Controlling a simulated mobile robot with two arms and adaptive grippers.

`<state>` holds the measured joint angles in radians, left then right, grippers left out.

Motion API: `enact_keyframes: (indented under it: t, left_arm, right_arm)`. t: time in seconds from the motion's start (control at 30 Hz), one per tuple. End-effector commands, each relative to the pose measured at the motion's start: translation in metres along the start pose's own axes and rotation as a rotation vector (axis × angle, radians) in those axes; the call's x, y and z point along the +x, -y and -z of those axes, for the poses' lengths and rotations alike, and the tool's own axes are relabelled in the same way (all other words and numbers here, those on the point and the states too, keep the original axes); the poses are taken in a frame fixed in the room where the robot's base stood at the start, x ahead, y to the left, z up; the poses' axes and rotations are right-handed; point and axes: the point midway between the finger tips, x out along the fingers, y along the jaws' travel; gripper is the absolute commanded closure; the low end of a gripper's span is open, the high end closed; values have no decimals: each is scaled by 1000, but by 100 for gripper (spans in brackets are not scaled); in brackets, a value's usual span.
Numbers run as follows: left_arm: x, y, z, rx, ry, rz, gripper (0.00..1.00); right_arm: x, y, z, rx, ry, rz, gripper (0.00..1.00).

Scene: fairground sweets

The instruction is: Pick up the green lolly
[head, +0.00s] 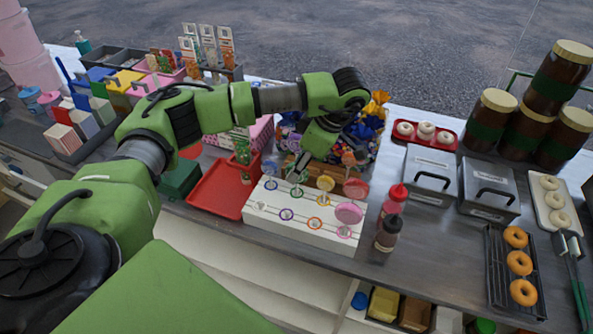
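The white lolly stand (262,215) sits on the counter with two rows of coloured rings on it. The green lolly (297,174) stands in its back row, between a blue lolly (270,168) and an orange-yellow lolly (326,183). My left arm reaches over from the left, and its gripper (302,163) points down at the green lolly's head. The fingertips are small and partly hidden, so I cannot tell whether they are open, shut or touching the lolly. My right gripper is out of view.
Pink lollies (348,213) stand at the stand's right end. Sauce bottles (388,234) are just right of it. A red tray (216,190) lies to the left. Wrapped sweets (373,112) are behind the gripper. Lidded grey containers (428,178) stand further right.

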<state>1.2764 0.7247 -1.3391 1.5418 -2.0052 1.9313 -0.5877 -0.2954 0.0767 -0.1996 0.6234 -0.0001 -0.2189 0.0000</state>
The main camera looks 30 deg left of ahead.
Motion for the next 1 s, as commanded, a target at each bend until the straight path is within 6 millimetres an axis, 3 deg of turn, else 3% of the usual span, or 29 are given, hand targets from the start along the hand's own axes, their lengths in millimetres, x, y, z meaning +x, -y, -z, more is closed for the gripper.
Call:
enact_keyframes:
  t: [0.2, 0.3, 0.33, 0.73, 0.87, 1.0]
  left_arm:
    - [1, 0, 0, 0, 1, -1, 71]
    - [0, 0, -1, 0, 1, -1, 97]
    - [0, 0, -1, 1, 1, -1, 100]
    - [-4, -1, 1, 0, 2, -2, 100]
    - [-20, -2, 7, -1, 4, -6, 100]
    - [-50, -2, 20, -2, 3, -8, 100]
  right_arm:
    - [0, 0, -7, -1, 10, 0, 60]
    - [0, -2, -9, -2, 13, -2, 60]
    - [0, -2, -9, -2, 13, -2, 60]
    - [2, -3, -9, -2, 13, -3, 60]
    - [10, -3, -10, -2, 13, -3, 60]
    - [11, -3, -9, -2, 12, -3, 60]
